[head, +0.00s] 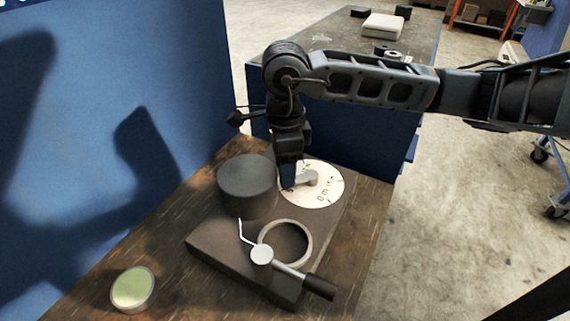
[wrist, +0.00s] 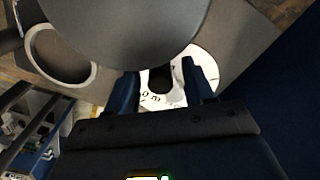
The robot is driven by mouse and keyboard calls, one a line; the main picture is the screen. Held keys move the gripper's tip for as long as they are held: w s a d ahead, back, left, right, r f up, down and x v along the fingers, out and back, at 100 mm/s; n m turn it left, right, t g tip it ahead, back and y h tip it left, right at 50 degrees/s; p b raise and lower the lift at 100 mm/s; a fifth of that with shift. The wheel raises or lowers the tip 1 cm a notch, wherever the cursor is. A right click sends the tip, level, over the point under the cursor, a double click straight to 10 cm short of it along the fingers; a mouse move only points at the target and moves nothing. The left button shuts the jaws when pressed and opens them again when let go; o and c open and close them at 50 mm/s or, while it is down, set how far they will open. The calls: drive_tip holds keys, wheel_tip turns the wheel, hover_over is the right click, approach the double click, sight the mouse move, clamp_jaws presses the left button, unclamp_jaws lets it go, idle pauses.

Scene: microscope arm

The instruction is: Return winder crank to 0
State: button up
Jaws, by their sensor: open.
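The winder crank (head: 312,178) is a small grey lever lying across a white dial (head: 327,193) with black marks, on the dark device base. Which mark it points at is too small to read, and part of it is hidden by my gripper (head: 289,184). My gripper points down at the dial's left side, beside the dark round cylinder (head: 247,184). In the wrist view my gripper (wrist: 161,72) is open, its fingers on either side of a dark piece that looks like the crank, over the white dial (wrist: 204,66). Contact cannot be told.
The dark base (head: 218,241) also carries a light ring (head: 306,252) and a silver arm with a black handle (head: 319,287) at the front. A green-topped round disc (head: 134,288) lies on the wooden table at front left. A blue wall (head: 120,60) stands at the left.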

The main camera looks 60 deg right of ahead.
clamp_jaws()
idle(0.3)
